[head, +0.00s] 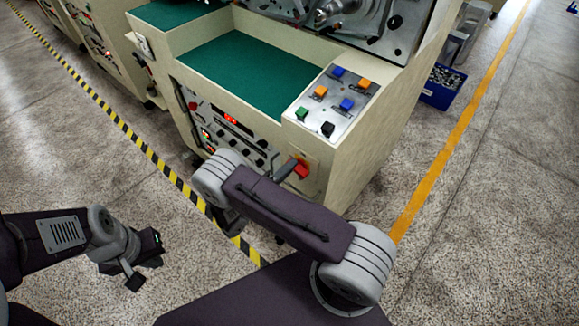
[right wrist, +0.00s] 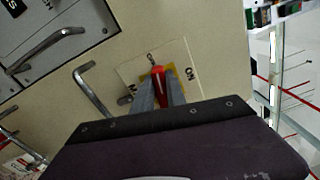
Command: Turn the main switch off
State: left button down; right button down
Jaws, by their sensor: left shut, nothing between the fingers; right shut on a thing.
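The main switch is a red handle on a yellow and pale plate on the machine's front panel. In the right wrist view the red handle (right wrist: 158,76) stands between the two grey fingers of my right gripper (right wrist: 160,96), which is shut on it. The lettering "ON" shows on the plate to its right; other marks are partly hidden. In the head view the red switch (head: 300,168) is at the panel's lower right, with my right arm in front and the gripper mostly hidden. My left gripper (head: 142,268) is shut and empty, low over the floor at left.
The machine's sloped button panel (head: 332,102) lies above the switch. A control panel (head: 232,130) with a red display is to its left. Metal bar handles (right wrist: 92,88) stick out left of the switch. A blue bin (head: 441,86) stands on the floor at right.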

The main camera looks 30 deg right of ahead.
jog(key=shift+f+n, duration=0.2)
jog(key=shift+n, duration=0.9)
jog(key=c, duration=1.4)
grip_release()
jog(key=shift+o, duration=0.2)
jog(key=b+v, duration=0.1)
jog(key=v, duration=0.8)
jog(key=shift+a, duration=0.1)
